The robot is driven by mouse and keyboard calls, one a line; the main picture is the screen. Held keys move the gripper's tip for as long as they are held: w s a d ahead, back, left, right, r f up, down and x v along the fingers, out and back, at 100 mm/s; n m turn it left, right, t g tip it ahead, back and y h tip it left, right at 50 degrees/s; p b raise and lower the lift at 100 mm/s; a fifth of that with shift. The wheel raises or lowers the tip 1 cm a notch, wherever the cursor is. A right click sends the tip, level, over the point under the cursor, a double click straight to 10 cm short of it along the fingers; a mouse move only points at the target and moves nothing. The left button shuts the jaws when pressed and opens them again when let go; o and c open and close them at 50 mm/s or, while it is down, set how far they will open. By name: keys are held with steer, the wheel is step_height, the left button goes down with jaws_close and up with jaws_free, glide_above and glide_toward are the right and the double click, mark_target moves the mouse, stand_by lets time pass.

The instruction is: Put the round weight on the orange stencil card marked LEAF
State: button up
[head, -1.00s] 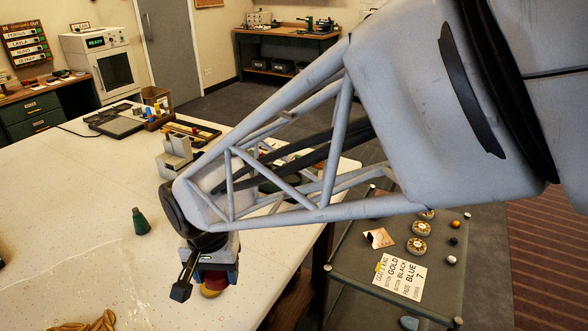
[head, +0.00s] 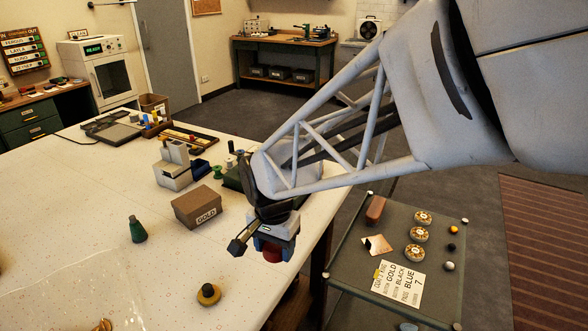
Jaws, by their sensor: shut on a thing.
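My gripper (head: 272,246) is above the right edge of the white table, pointing down. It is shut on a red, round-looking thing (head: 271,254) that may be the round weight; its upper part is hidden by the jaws. A low round yellow piece with a dark knob (head: 208,293) stands on the table, left of and nearer than my gripper. I cannot make out an orange card marked LEAF. A small card with orange and pale areas (head: 377,244) lies on the side trolley, but no word on it is readable.
The trolley (head: 345,270) holds several round patterned pieces (head: 418,234), small balls, a brown block (head: 375,210) and a printed sign (head: 399,281). On the table (head: 90,220) are a GOLD box (head: 198,207), a green cone-like piece (head: 137,229) and grey blocks (head: 173,172).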

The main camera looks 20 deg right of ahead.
steer(key=s+d+m, duration=0.3)
steer(key=d+m, duration=0.7)
steer(key=d, duration=1.8)
step_height(320, 180, down, 14)
steer(key=shift+a+f, duration=0.1)
steer(key=shift+f, duration=0.1)
steer(key=shift+w, duration=0.1)
glide_above(377, 244)
steer(key=shift+f, duration=0.7)
steer(key=shift+f, duration=1.8)
steer(key=shift+f, duration=0.1)
